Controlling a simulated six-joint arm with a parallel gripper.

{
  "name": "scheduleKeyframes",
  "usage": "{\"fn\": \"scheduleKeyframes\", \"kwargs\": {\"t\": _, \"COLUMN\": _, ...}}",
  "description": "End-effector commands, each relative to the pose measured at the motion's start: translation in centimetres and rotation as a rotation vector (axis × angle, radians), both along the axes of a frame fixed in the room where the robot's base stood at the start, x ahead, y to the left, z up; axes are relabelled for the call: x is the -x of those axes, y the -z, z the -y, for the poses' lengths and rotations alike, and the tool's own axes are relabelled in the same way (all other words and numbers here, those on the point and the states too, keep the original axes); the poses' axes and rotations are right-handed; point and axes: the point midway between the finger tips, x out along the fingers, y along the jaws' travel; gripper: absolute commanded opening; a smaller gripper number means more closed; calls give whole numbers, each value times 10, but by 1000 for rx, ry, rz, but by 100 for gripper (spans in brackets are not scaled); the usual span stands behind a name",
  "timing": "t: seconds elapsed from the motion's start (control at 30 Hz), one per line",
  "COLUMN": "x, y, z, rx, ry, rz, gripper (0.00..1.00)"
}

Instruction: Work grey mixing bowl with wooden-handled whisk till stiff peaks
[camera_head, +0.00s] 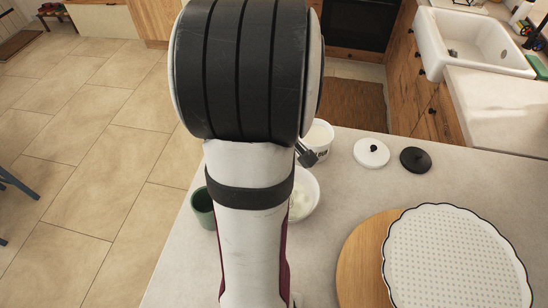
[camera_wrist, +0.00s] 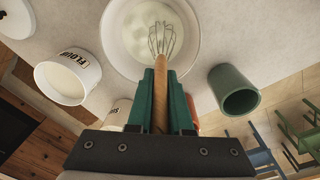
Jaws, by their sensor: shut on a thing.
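The mixing bowl (camera_wrist: 107,38) looks pale grey-white and holds a smooth white mix with lumpy patches. In the head view the bowl (camera_head: 312,192) shows only in part, behind my arm. My gripper (camera_wrist: 160,80) is shut on the wooden handle (camera_wrist: 160,105) of the whisk. The whisk's wire loops (camera_wrist: 163,38) point away from the gripper and overlap the bowl's inside near its near rim. I cannot tell whether the wires touch the mix.
A FLOUR canister (camera_wrist: 68,80) stands left of the bowl, with another canister (camera_wrist: 117,112) partly hidden nearby. A green cup (camera_wrist: 233,92) stands to the right. White (camera_head: 371,153) and black (camera_head: 415,160) lids, a round wooden board (camera_head: 358,262) and a scalloped white tray (camera_head: 455,255) occupy the counter.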

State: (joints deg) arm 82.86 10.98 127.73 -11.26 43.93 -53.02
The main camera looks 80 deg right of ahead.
Motion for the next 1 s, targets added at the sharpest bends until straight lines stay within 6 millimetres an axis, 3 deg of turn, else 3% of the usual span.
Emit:
{"fn": "scheduleKeyframes", "kwargs": {"t": 0.27, "x": 1, "y": -5, "z": 1, "rx": 3, "ry": -1, "rz": 0, "gripper": 0}}
{"fn": "scheduleKeyframes", "kwargs": {"t": 0.7, "x": -10, "y": -64, "z": 7, "rx": 3, "ry": -2, "rz": 0, "gripper": 0}}
{"fn": "scheduleKeyframes", "kwargs": {"t": 1.0, "x": -11, "y": -87, "z": 8, "rx": 4, "ry": -1, "rz": 0, "gripper": 0}}
